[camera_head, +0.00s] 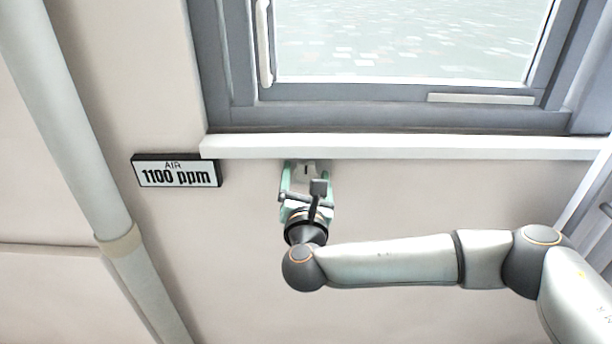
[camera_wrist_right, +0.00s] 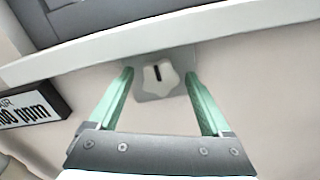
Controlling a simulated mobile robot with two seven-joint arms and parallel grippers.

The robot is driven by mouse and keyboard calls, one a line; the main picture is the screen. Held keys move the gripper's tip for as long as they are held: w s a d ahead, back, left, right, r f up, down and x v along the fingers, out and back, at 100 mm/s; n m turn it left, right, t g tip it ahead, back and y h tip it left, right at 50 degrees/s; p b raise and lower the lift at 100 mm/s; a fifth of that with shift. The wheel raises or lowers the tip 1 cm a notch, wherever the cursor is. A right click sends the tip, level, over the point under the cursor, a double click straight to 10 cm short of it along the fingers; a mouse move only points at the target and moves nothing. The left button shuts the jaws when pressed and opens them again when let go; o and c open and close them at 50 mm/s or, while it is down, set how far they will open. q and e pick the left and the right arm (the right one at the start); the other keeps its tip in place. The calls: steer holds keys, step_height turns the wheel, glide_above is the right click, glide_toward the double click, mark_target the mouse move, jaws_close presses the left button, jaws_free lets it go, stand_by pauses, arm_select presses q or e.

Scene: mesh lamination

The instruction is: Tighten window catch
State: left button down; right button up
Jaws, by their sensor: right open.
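The window catch is a pale, lobed knob (camera_wrist_right: 158,77) with a dark upright slot mark, on a grey plate (camera_wrist_right: 144,97) on the wall just under the window sill. In the head view only the plate's upper part (camera_head: 306,167) shows clearly, as my right gripper covers much of it. My right gripper (camera_head: 306,184) is in front of the catch. In the right wrist view its two green fingers (camera_wrist_right: 162,85) are open, one on each side of the knob. Gaps show between the knob and both fingers. My left gripper is in neither view.
A white sill (camera_head: 400,147) runs close above the catch, below the grey-framed window (camera_head: 390,118). An air display reading 1100 ppm (camera_head: 177,171) is on the wall to the left. A pale pipe (camera_head: 70,135) runs down the far left. The wall below is clear.

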jaws_close()
stand_by(0.5)
steer(key=shift+f+m, duration=0.15)
steer(key=shift+m, duration=0.15)
steer(key=shift+f+m+b, duration=0.1)
steer(key=shift+m+b, duration=0.95)
steer(key=shift+m, duration=0.15)
steer(key=shift+m+b, duration=0.85)
steer(key=shift+m, duration=1.05)
steer(key=shift+r, duration=0.2)
jaws_free()
steer(key=shift+r, duration=0.1)
